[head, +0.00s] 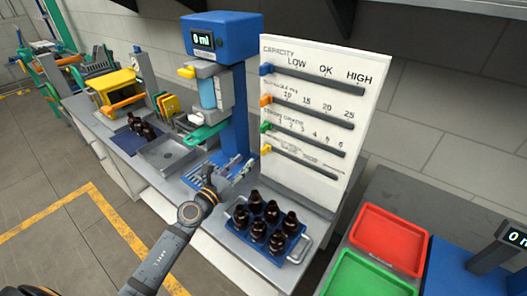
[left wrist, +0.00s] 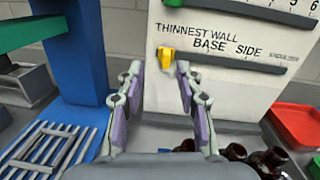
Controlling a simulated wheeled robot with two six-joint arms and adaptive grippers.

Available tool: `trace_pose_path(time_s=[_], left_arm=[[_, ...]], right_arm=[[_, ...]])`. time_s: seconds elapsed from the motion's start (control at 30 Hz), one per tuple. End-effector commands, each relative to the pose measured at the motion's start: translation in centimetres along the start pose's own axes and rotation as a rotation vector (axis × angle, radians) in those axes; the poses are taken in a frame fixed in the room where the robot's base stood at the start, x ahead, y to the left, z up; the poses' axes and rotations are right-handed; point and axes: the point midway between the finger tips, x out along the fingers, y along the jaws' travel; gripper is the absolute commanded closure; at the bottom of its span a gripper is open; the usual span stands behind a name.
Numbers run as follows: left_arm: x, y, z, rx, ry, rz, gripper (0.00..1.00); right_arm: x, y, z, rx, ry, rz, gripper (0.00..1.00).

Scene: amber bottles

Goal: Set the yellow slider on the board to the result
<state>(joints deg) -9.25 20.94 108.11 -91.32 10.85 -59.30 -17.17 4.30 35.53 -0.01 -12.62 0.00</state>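The white board (head: 308,190) stands upright with several dark slots, each with a coloured slider at its left end. The yellow slider (head: 266,149) is on the lowest slot. In the left wrist view the yellow slider (left wrist: 167,58) sits at the left end, under "THINNEST WALL", left of the words "BASE", "SIDE" and "SHOULDER". My left gripper (head: 240,168) is in front of the board's lower left. In the left wrist view its fingers (left wrist: 158,70) are open and apart, with the slider visible between their tips, farther off. It holds nothing. My right gripper is not in view.
A tray of several amber bottles (head: 266,222) stands below the board. A blue machine (head: 237,110) reading "0 ml" is left of it. Red (head: 388,240) and green (head: 365,278) trays lie to the right. Blue, orange and green sliders sit above the yellow one.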

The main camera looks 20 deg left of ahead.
Motion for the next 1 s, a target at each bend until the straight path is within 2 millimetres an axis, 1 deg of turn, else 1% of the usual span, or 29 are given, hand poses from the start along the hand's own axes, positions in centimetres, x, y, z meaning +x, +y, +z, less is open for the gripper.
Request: trace_pose_path(time_s=[0.03, 0.1, 0.27, 0.37, 0.6, 0.7, 0.83, 1.0], left_arm=[[0.2, -0.2, -0.7, 0.066, 0.031, -0.027, 0.64], [0.3, -0.4, -1.4, 0.123, 0.06, -0.051, 0.64], [0.6, -0.4, -1.6, 0.135, 0.066, -0.057, 0.64], [1.9, -0.5, -1.4, 0.132, 0.064, -0.056, 0.64], [7.1, -0.8, -1.8, 0.128, 0.063, -0.056, 0.64], [8.8, -0.9, -2.0, 0.128, 0.064, -0.057, 0.64], [10.2, -1.0, -2.2, 0.129, 0.064, -0.056, 0.64], [10.8, -1.0, -2.3, 0.13, 0.065, -0.057, 0.64]], right_arm=[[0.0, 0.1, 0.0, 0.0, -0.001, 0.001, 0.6], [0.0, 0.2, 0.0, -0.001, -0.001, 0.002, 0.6], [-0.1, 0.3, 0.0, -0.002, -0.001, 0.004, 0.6], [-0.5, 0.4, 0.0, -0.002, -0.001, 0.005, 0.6], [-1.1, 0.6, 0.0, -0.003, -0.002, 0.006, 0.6], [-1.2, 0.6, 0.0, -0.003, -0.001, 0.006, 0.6], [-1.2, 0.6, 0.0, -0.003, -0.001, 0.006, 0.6], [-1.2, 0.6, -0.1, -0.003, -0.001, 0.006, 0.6]])
